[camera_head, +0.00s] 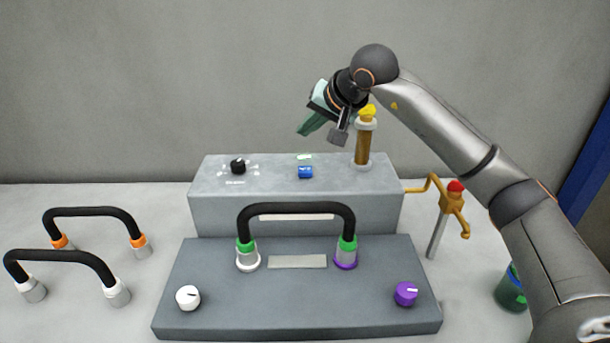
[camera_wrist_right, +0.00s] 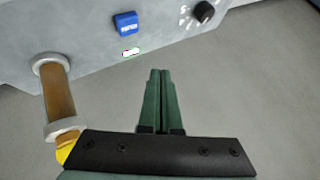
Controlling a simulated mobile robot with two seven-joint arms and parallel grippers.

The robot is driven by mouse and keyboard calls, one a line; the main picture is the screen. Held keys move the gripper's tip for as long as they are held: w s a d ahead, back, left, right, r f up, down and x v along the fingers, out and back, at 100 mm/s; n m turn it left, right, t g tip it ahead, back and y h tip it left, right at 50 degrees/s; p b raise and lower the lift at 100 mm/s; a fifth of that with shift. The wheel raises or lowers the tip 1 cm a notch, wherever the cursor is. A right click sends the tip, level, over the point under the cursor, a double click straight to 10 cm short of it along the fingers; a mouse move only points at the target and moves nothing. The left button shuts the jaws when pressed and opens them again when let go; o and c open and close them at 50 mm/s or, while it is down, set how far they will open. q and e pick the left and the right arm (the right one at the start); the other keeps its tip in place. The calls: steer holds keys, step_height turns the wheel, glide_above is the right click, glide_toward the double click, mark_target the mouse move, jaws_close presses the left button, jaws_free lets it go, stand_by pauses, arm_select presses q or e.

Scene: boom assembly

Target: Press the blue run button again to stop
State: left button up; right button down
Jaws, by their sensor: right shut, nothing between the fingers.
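The blue run button (camera_head: 305,172) sits on the top of the grey box (camera_head: 220,211), near its middle. A small green-lit label (camera_head: 304,157) lies just behind it. In the right wrist view the blue button (camera_wrist_right: 125,24) is at the top, with the lit label (camera_wrist_right: 131,52) beside it. My right gripper (camera_head: 303,130) is shut and empty, above and behind the button and apart from it. Its green fingers (camera_wrist_right: 161,75) are together in the wrist view, pointing toward the box's edge. My left gripper is not in view.
A black knob (camera_head: 238,166) is left of the button; an amber column with a yellow top (camera_head: 364,143) stands right. A black handle (camera_head: 296,208) joins two green-ringed posts on the front panel (camera_head: 296,306). Two more handles (camera_head: 95,212) (camera_head: 60,256) stand left.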

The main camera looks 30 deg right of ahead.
steer(key=b, duration=0.3)
glide_above(307, 172)
step_height(307, 172, down, 5)
steer(key=shift+r, duration=0.15)
steer(key=shift+f+b, duration=0.55)
steer(key=shift+f, duration=0.35)
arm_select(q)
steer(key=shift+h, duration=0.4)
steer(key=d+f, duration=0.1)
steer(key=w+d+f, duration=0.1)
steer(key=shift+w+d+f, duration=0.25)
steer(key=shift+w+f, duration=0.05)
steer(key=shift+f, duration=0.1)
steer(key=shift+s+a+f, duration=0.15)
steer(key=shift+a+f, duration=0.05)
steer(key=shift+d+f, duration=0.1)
arm_select(e)
steer(key=shift+f, duration=0.1)
arm_select(q)
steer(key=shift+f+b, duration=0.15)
steer(key=shift+b, duration=0.15)
arm_select(e)
steer(key=shift+f, duration=0.3)
